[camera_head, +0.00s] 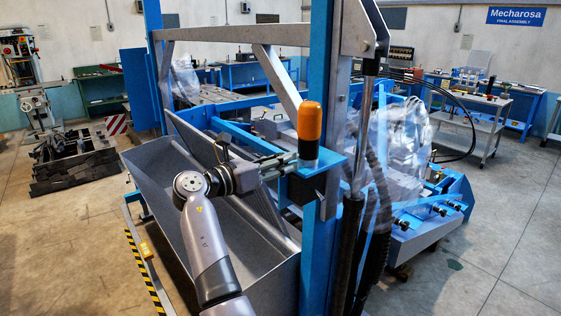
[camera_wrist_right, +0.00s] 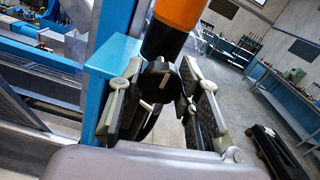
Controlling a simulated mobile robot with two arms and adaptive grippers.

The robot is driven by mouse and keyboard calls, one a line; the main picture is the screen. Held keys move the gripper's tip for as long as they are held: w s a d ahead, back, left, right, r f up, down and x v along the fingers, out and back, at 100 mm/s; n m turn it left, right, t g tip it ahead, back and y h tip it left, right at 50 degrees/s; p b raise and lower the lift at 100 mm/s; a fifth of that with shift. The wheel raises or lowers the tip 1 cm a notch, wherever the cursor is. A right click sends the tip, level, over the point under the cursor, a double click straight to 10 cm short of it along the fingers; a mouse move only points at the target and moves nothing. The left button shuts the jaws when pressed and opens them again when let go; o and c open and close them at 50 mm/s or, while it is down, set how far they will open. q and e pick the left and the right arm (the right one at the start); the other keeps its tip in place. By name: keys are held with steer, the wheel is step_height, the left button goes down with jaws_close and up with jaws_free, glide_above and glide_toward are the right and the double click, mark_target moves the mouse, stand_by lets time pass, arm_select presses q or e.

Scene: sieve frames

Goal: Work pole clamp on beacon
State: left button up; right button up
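The beacon (camera_head: 309,121) has an orange dome and a dark lower part. It stands upright by a blue bracket on the blue post, and its orange part also shows at the top of the right wrist view (camera_wrist_right: 182,12). A black pole clamp piece (camera_wrist_right: 160,82) with a pale mark sits just below the beacon. My right gripper (camera_head: 292,162) reaches the beacon's base from the left. In the wrist view its fingers (camera_wrist_right: 160,90) are spread, one on each side of the black piece. Whether the pads touch it is unclear. My left gripper is out of view.
The blue post (camera_head: 320,60) and bracket plate (camera_wrist_right: 112,56) stand close beside the gripper. A grey metal trough (camera_head: 250,240) lies below my arm. Black hoses (camera_head: 375,200) and a plastic-wrapped machine (camera_head: 395,145) are to the right. Open floor (camera_head: 500,220) lies farther right.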

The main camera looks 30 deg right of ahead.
steer(key=c, duration=0.5)
steer(key=shift+c, duration=0.2)
